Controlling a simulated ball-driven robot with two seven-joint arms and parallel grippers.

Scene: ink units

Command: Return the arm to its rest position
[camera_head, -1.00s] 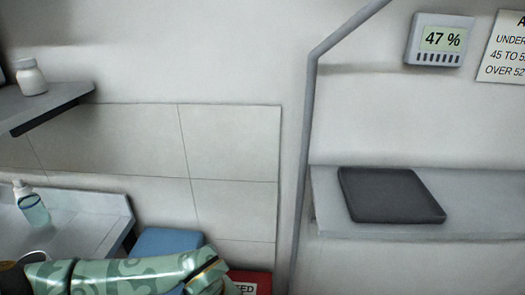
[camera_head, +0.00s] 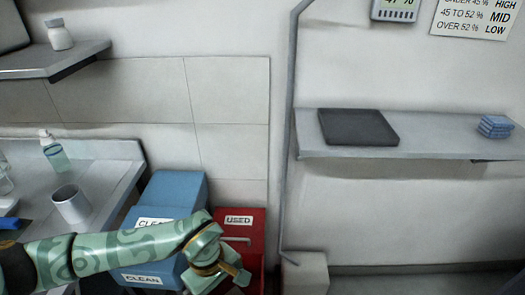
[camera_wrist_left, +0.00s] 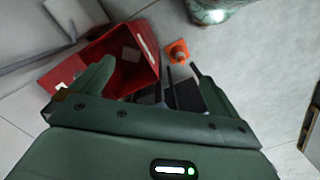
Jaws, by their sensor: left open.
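My left arm, patterned green, comes in from the left in the head view. Its gripper (camera_head: 236,274) is low, in front of the red USED bin (camera_head: 257,226). In the left wrist view its two dark green fingers are spread apart, with nothing held between them (camera_wrist_left: 150,68). The red bin (camera_wrist_left: 90,60) lies below and partly behind the left finger, with pale pieces in it. My right gripper is not in view.
Blue CLEAN bins (camera_head: 178,188) stand beside the red bin. A counter (camera_head: 110,165) with a mug (camera_head: 71,204) and bottle (camera_head: 55,152) is at left. A wall shelf (camera_head: 430,135) holds a dark tray (camera_head: 357,127) and blue stack (camera_head: 495,127).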

